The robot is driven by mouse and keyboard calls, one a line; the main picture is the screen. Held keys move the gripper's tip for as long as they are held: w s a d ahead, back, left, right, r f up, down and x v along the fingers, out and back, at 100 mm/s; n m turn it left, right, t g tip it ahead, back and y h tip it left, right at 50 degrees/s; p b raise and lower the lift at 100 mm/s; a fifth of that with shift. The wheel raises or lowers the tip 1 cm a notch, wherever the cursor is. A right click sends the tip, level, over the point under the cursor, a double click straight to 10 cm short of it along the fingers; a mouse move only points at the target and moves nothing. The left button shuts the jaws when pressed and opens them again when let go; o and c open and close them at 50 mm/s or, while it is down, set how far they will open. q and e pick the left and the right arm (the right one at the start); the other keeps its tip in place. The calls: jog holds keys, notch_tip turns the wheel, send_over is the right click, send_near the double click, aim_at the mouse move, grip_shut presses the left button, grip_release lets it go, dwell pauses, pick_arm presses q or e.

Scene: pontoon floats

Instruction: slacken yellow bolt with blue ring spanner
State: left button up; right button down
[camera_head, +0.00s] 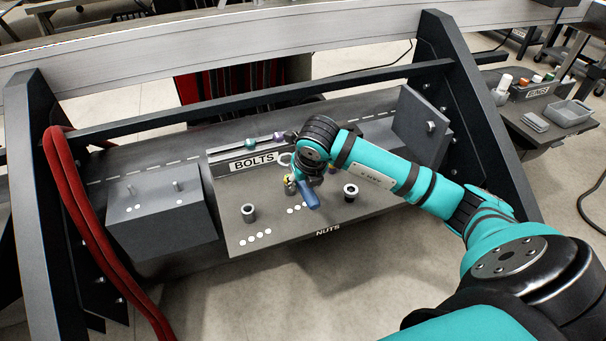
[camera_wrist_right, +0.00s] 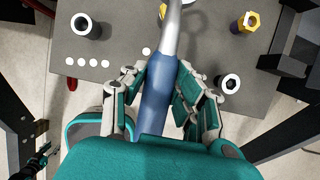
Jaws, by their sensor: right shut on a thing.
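The yellow bolt (camera_head: 287,181) stands upright on the middle post of the grey panel. A bit of yellow shows beside the spanner's shaft in the right wrist view (camera_wrist_right: 162,10). The blue ring spanner (camera_head: 308,193) has a blue handle and a silver shaft (camera_wrist_right: 172,28). My right gripper (camera_wrist_right: 158,88) is shut around its blue handle, above the panel. The pale ring end (camera_head: 285,159) appears just beyond the yellow bolt in the head view and does not look seated around it. The ring is outside the wrist view.
Dark round sockets (camera_head: 248,213) (camera_head: 350,192) flank the bolt on the panel (camera_head: 270,232). A BOLTS rack (camera_head: 225,168) holds teal and purple bolts. Red hoses (camera_head: 85,215) hang left; a side table holds a grey tray (camera_head: 568,113).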

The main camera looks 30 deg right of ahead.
dwell(0.4)
jog(key=shift+s+b, duration=0.15)
jog(key=shift+b, duration=0.15)
jog(key=shift+f, duration=0.15)
notch_tip(320, 180, down, 4)
jog(key=b, duration=0.4)
jog(key=shift+f, duration=0.15)
jog(key=shift+f+b, duration=0.1)
jog(key=shift+b, duration=0.2)
jog(key=shift+f, duration=0.25)
jog(key=shift+b, duration=0.55)
dwell(0.5)
